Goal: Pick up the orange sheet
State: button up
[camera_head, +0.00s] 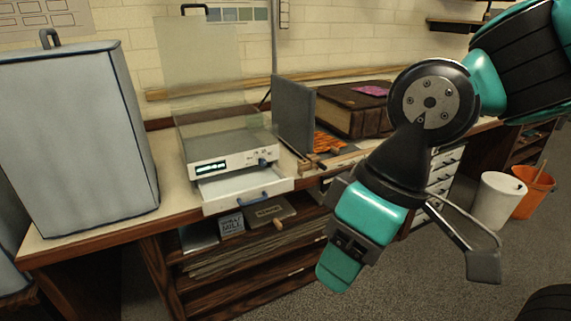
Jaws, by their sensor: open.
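The orange sheet (329,143) is a small flat piece with dark markings. It lies on the bench behind a wooden strip, between an upright grey panel and a large brown book. The panel hides part of its left side. My gripper (412,269) hangs in the right foreground, open and empty, with its fingers spread. It is in front of the bench, lower in the picture than the orange sheet and to its right, and apart from it.
The grey panel (295,115) stands left of the sheet. The brown book (352,108) lies behind it with a magenta sheet (371,90) on top. A white device (232,157) with an open drawer (246,191) and a grey covered box (75,140) stand farther left. White (496,203) and orange bins (533,194) stand right.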

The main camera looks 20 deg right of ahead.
aim_at(322, 142)
jog(key=u, duration=0.15)
jog(key=k, duration=0.3)
jog(key=z, duration=0.75)
jog(key=i, duration=0.55)
jog(key=z, duration=1)
jog(key=i, duration=1.5)
jog(key=u, duration=1)
jog(key=i, duration=0.8)
jog(key=u, duration=0.9)
